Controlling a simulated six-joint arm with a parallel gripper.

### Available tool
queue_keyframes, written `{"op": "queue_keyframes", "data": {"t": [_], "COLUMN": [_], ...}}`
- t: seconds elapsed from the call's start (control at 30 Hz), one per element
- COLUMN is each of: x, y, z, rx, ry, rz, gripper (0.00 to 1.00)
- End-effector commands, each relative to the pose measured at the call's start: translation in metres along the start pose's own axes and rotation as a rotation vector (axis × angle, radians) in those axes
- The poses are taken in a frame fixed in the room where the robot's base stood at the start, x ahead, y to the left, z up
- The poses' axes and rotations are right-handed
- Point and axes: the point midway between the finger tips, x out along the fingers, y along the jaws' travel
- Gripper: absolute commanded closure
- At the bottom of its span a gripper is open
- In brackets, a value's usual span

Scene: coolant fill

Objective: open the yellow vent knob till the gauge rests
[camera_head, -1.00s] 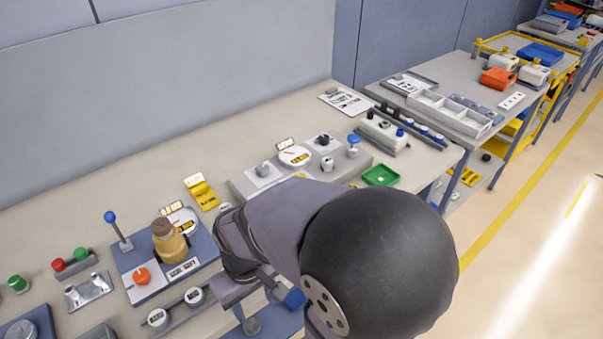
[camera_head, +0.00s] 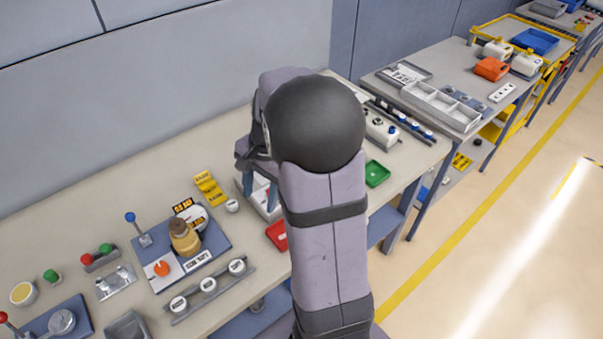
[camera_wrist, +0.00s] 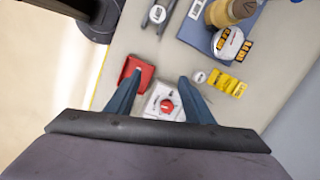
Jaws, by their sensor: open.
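No knob in these views is clearly a yellow vent knob. A white round gauge with yellow and black markings (camera_head: 192,214) sits at the back of a blue panel (camera_head: 208,246), which also bears a tan bottle (camera_head: 184,238) and an orange knob (camera_head: 161,268). The gauge also shows in the wrist view (camera_wrist: 228,43). My gripper (camera_wrist: 160,76) is open and empty, its fingers spread above a white box with a red knob (camera_wrist: 167,105). In the head view my arm hides most of that box and the bench around it.
A red tray (camera_wrist: 136,74) lies beside the box, close to one finger. A yellow tag (camera_head: 208,187) and a small white round piece (camera_head: 232,206) lie near the panel. A rail with white dials (camera_head: 209,286) runs along the front. A green tray (camera_head: 376,173) is right of my arm.

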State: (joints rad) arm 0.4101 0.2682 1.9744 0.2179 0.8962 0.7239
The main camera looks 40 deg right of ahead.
Motion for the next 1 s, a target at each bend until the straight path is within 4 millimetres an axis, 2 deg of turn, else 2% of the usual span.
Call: {"op": "queue_keyframes", "data": {"t": [0.03, 0.2, 0.3, 0.4, 0.5, 0.6, 0.8, 1.0], "x": [0.012, 0.021, 0.023, 0.025, 0.025, 0.024, 0.025, 0.041], "y": [-0.004, -0.007, -0.001, 0.007, 0.012, 0.015, 0.014, 0.01], "z": [-0.033, -0.12, -0.161, -0.19, -0.208, -0.216, -0.217, -0.216], "rx": [0.173, 0.688, 0.918, 1.084, 1.187, 1.236, 1.247, 1.246], "ry": [-0.011, -0.066, -0.099, -0.128, -0.149, -0.159, -0.162, -0.162], "rz": [-0.027, -0.114, -0.155, -0.186, -0.206, -0.215, -0.216, -0.215], "gripper": [0.52, 0.52, 0.52, 0.52, 0.52, 0.52, 0.52, 0.52]}}
